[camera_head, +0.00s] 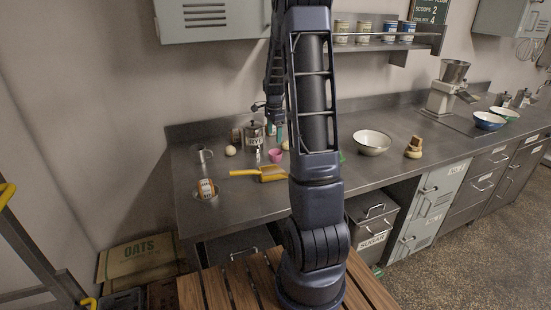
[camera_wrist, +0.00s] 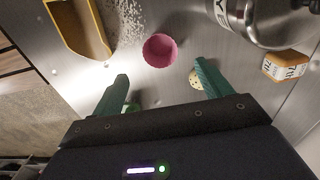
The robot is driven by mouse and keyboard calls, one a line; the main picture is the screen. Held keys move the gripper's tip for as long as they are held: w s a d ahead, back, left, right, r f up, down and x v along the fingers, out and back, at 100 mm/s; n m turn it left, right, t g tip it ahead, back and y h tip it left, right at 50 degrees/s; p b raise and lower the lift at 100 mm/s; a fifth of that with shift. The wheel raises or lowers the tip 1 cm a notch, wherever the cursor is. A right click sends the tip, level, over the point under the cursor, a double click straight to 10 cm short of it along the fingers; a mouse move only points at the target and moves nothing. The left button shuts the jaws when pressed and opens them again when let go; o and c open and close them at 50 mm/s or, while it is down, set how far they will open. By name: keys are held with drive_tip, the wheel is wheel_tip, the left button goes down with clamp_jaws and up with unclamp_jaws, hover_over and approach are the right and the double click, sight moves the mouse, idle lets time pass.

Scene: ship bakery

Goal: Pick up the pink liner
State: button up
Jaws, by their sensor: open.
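The pink liner (camera_wrist: 160,50) is a small round cup. In the wrist view it lies on the steel counter, beyond and between my two green fingertips. In the head view the pink liner (camera_head: 275,155) sits on the counter beside the scoop. My gripper (camera_wrist: 161,80) is open, with nothing between its fingers. In the head view the arm hangs over this part of the counter and hides some of it.
A yellow scoop (camera_head: 262,174) lies close to the liner, with spilled powder (camera_wrist: 125,25) between them. A metal canister (camera_wrist: 262,18) and a small orange-and-white box (camera_wrist: 285,65) stand to the right. A pale speckled round item (camera_wrist: 195,82) is by the right finger.

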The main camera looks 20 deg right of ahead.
sight(275, 153)
drive_tip(key=shift+d+f, duration=0.15)
drive_tip(key=shift+f, duration=2.6)
drive_tip(key=shift+d+f, duration=0.1)
drive_tip(key=shift+f, duration=2.65)
drive_tip(key=c, duration=0.7)
